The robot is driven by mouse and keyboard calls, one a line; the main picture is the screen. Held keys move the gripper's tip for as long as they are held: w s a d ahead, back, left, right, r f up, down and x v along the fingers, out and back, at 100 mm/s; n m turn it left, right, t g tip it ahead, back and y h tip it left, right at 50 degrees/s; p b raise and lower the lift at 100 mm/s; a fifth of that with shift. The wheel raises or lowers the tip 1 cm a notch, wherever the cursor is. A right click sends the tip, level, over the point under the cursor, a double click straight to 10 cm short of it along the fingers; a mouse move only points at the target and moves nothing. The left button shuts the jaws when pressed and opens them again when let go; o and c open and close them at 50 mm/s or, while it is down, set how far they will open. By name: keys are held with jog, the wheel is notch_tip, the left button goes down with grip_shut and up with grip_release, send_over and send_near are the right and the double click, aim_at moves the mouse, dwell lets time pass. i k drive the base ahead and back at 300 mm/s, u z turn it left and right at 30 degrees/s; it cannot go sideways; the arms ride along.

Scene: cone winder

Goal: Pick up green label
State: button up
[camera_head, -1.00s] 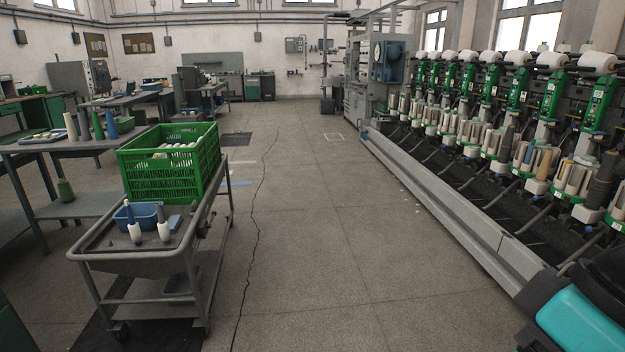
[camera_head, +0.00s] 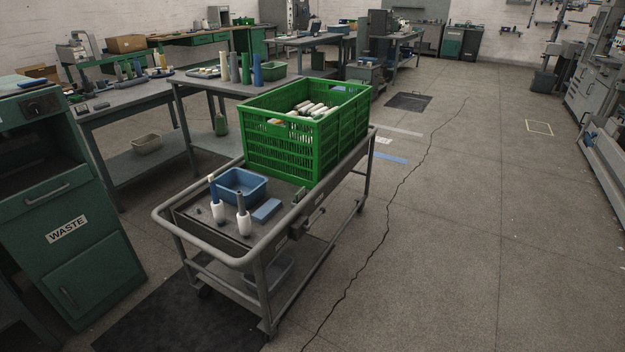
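I cannot make out a green label with certainty. A small dark green patch (camera_head: 300,194) shows at the right edge of the cart top, below the green crate, too small to identify. The grey cart (camera_head: 166,216) stands in the middle of the view. On it are the green crate (camera_head: 275,160) with pale bobbins inside, a blue bin (camera_head: 240,186), a blue block (camera_head: 266,211) and two white-based spindles, one (camera_head: 217,211) left of the other (camera_head: 243,222). My gripper is not in view.
A green waste cabinet (camera_head: 85,262) stands at the left. A table (camera_head: 205,92) with several coloured cones is behind the cart. A dark mat (camera_head: 190,325) lies in front of it.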

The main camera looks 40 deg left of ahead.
aim_at(299, 194)
jog(key=u, duration=0.35)
jog(key=i, duration=1.4)
jog(key=u, duration=1.55)
jog(key=i, duration=0.95)
jog(key=u, duration=1.2)
jog(key=i, duration=0.2)
jog(key=u, duration=0.05)
